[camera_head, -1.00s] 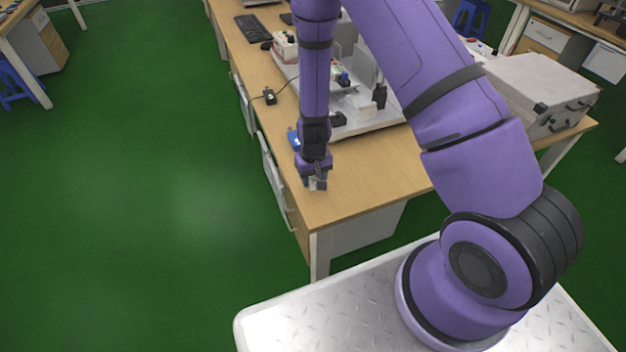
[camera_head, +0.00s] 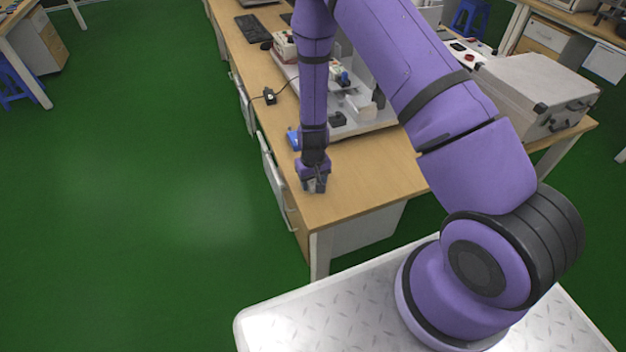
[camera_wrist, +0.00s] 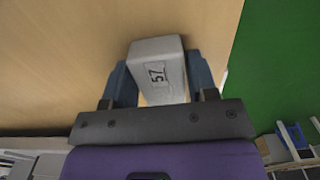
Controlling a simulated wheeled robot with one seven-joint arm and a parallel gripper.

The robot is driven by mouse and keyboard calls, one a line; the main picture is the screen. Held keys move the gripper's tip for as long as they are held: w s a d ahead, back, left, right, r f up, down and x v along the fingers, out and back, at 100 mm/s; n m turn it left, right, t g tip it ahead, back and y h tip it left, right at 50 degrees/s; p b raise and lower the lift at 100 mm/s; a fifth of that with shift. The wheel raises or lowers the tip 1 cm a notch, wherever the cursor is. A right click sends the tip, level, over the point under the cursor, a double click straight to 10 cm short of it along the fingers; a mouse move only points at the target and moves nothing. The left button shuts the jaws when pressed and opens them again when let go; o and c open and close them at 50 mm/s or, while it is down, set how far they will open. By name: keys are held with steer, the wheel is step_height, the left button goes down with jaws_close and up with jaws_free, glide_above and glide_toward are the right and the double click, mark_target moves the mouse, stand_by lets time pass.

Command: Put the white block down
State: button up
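In the head view my gripper (camera_head: 313,184) points down over the near left corner of the wooden desk (camera_head: 365,185). Only a small pale bit of the block shows there between the fingers. I cannot tell whether the block touches the desk top.
A blue object (camera_head: 293,139) lies on the desk just behind my gripper. A white test rig (camera_head: 362,122) and a grey case (camera_head: 540,88) stand further back. The desk's left edge is close to my gripper, with green floor (camera_head: 150,200) beyond. Bare wood lies to the right.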

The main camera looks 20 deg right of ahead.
steer(key=shift+o, duration=1.3)
step_height(320, 180, up, 12)
steer(key=shift+r, duration=0.25)
